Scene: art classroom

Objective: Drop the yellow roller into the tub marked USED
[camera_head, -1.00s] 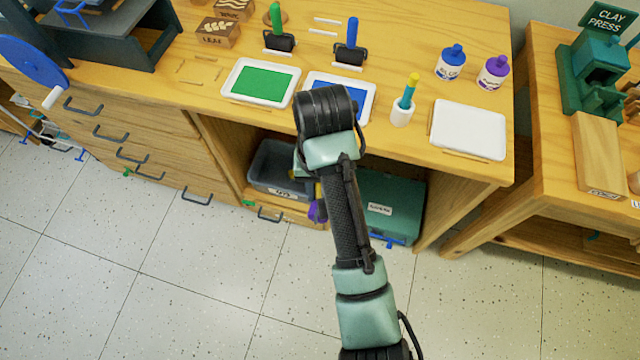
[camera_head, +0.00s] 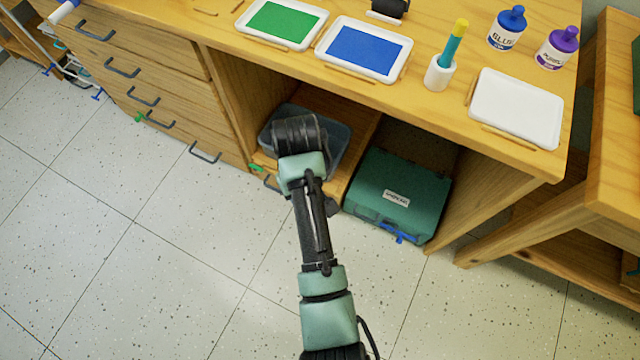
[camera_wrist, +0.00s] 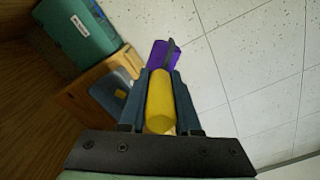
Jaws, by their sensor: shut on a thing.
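In the wrist view my gripper (camera_wrist: 160,88) is shut on the yellow handle of the roller (camera_wrist: 160,105). The roller's purple head (camera_wrist: 160,54) sticks out past the fingertips, over the floor in that picture. A grey tub (camera_head: 337,143) sits on a pulled-out wooden shelf under the table, partly hidden by my arm. It also shows in the wrist view (camera_wrist: 108,96), left of the roller and apart from it. No marking on the tub can be read now. In the head view my arm hides the gripper and roller.
A green case (camera_head: 398,190) with a blue latch stands right of the tub in the open bay. The tabletop above holds a green tray (camera_head: 283,43), a blue tray (camera_head: 363,77), a white tray (camera_head: 517,132) and bottles. The floor in front (camera_head: 190,250) is clear.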

